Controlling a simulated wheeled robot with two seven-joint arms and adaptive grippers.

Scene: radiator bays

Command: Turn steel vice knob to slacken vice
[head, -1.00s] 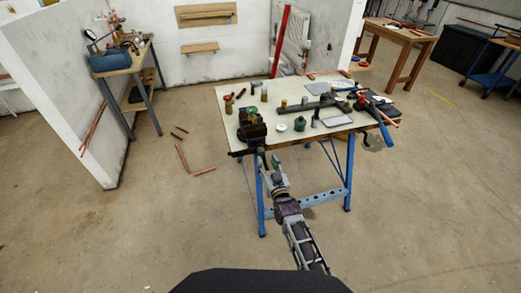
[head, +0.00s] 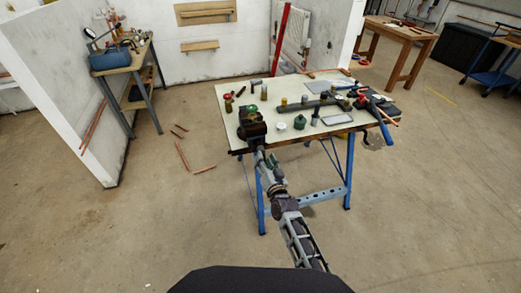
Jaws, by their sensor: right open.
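The vice (head: 252,124) is a dark block mounted at the front left corner of the workbench (head: 305,135). Its steel knob is at the front, below the bench edge, and is too small and too covered by my gripper to make out. My right gripper (head: 260,155) is at the front of the vice, just below the bench edge. Its fingers are open and point up toward the vice. I cannot tell whether they touch or surround the knob. My left gripper is out of view.
Jars, tins and tools crowd the bench top, with a blue-handled tool (head: 384,131) at its right end. Blue legs (head: 348,175) stand below. Copper pipes (head: 181,156) lie on the floor at left. The floor around the bench is mostly clear.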

